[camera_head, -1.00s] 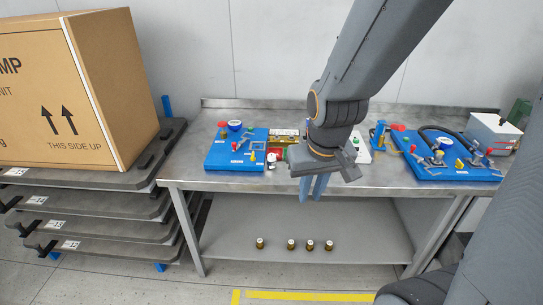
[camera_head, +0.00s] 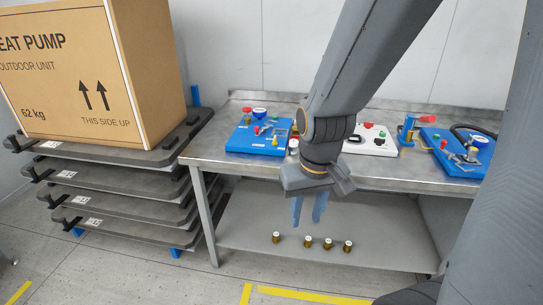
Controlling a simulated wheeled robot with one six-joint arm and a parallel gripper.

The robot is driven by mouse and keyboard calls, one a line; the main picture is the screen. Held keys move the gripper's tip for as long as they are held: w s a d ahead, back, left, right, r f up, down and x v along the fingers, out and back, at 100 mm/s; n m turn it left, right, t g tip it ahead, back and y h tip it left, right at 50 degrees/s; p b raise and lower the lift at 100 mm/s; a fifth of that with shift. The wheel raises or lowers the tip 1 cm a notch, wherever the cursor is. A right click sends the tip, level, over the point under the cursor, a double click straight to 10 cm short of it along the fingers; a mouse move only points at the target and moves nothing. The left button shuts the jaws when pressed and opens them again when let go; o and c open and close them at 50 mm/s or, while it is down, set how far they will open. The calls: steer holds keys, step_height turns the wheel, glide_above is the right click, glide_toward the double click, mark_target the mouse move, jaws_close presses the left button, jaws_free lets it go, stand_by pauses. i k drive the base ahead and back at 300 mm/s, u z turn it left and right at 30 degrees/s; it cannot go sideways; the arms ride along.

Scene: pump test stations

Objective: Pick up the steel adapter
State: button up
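My gripper (camera_head: 308,208) points down with two blue fingers and a visible gap between them. It is empty and shows in front of the bench's lower shelf (camera_head: 245,208). Several small brass-coloured fittings with pale tops (camera_head: 308,242) stand upright in a row on that shelf, below my fingertips in the picture. I cannot tell which thing is the steel adapter; no part is clearly steel at this size. My arm hides part of the bench top.
The steel bench top (camera_head: 390,174) carries a blue station board (camera_head: 243,139), a white one (camera_head: 376,146) and another blue one (camera_head: 455,157). A large cardboard box (camera_head: 95,80) sits on stacked dark platforms (camera_head: 105,153) at left. Yellow floor tape (camera_head: 310,296) runs in front.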

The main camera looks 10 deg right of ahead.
mark_target(293, 147)
steer(key=u, duration=0.05)
steer(key=k, duration=0.3)
steer(key=u, duration=0.95)
steer(key=i, duration=0.95)
steer(key=z, duration=0.5)
steer(key=i, duration=0.6)
steer(key=z, duration=1.15)
steer(key=i, duration=0.5)
steer(key=z, duration=0.5)
